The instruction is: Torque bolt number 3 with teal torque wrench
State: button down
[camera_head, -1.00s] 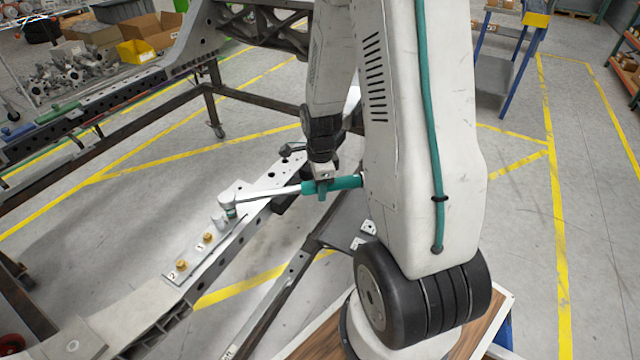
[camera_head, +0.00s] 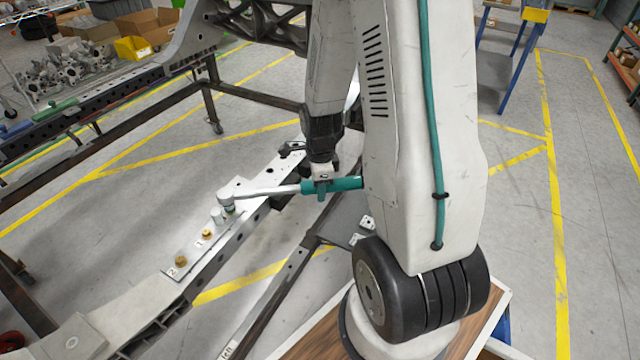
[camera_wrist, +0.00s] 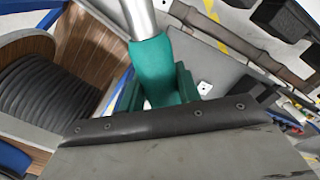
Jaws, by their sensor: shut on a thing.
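The teal torque wrench has a teal handle (camera_head: 346,184) and a silver shaft reaching left to its round head (camera_head: 227,198). My gripper (camera_head: 322,187) is shut on the handle near the shaft end. The head is at the chassis beam plate, just beyond a grey stub (camera_head: 216,216); it covers whatever is below it, so bolt number 3 cannot be made out. Gold bolts stand beside label 1 (camera_head: 207,233) and label 2 (camera_head: 181,261). In the wrist view the handle (camera_wrist: 154,65) runs between the teal jaws of my gripper (camera_wrist: 157,92); the wrench head is out of view.
The pale chassis beam (camera_head: 130,318) runs diagonally below the wrench. A dark clamp (camera_head: 291,148) sits on it behind the shaft. Green (camera_head: 57,109) and blue (camera_head: 14,130) tools lie on the rail at left. Open floor lies between rail and beam.

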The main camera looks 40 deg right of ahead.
jog(key=shift+s+a, duration=0.1)
jog(key=shift+a, duration=0.05)
dwell(0.3)
jog(key=shift+s+a+m, duration=0.35)
jog(key=shift+s+m, duration=0.05)
jog(key=shift+s, duration=0.1)
jog(key=shift+s+a, duration=0.2)
dwell(0.3)
